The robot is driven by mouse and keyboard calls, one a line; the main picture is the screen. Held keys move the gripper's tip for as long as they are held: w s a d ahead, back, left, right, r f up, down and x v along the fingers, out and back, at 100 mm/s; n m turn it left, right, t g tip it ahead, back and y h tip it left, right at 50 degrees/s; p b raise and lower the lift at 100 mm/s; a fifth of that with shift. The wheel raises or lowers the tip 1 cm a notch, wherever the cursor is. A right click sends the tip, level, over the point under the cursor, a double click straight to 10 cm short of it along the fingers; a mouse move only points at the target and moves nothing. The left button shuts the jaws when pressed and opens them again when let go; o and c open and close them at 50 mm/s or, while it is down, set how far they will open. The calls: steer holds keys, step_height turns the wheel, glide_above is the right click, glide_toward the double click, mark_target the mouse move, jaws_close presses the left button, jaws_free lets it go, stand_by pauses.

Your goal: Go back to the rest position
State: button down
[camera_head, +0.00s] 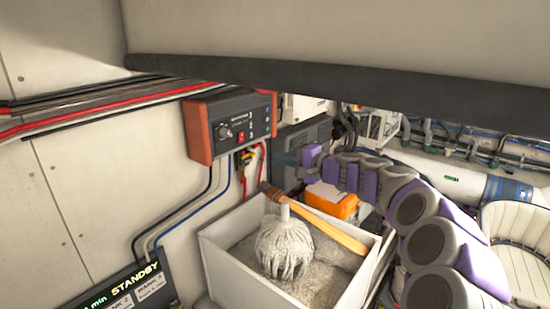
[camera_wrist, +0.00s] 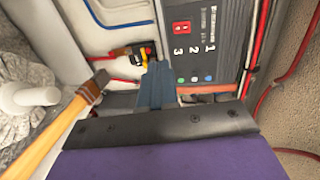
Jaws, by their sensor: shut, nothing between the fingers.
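My gripper (camera_head: 287,160) is at the end of my purple and grey arm, which reaches in from the right in the head view. Its blue fingers (camera_wrist: 157,86) are together in the wrist view, with nothing between them. The fingertips are in front of the wall, below and to the right of the orange-sided control box (camera_head: 229,124) in the head view. The same box, with a red switch and the numbers 1, 2 and 3, shows in the wrist view (camera_wrist: 197,45). I cannot tell whether the fingertips touch anything.
A white bin (camera_head: 237,273) below holds a grey mop (camera_head: 284,247) and a wooden handle (camera_head: 335,232). A yellow and red fitting (camera_head: 250,161) with cables is on the wall. An orange case (camera_head: 333,202) stands behind the bin. A STANDBY panel (camera_head: 124,288) is lower left.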

steer(key=shift+s+a+f, duration=0.1)
steer(key=shift+s+a, duration=0.05)
steer(key=s+a+f+n+g+h+b, duration=0.1)
steer(key=s+a+f+n+g+b, duration=0.15)
steer(key=s+f, duration=0.45)
steer(key=s+a+f+n+g+h+b, duration=0.1)
steer(key=s+a+f+n+g+b, duration=0.15)
steer(key=s, duration=0.95)
steer(key=s+a+f+n+g+h+b, duration=0.25)
steer(key=s+f, duration=0.25)
steer(key=s, duration=0.4)
steer(key=s+d+f+g+h+b, duration=0.2)
steer(key=s+d+f+h+b, duration=0.2)
steer(key=s+d+f, duration=0.6)
steer(key=s+d+f+g+h+b, duration=0.2)
steer(key=s+d+f+h+b, duration=0.2)
steer(key=s+d+f, duration=0.5)
steer(key=s+f, duration=0.1)
steer(key=s, duration=0.7)
steer(key=shift+d+f+g, duration=0.35)
steer(key=shift+d+f, duration=0.05)
steer(key=shift+s+a+n+h, duration=0.1)
steer(key=shift+a+n+h, duration=0.1)
steer(key=shift+n+h, duration=0.05)
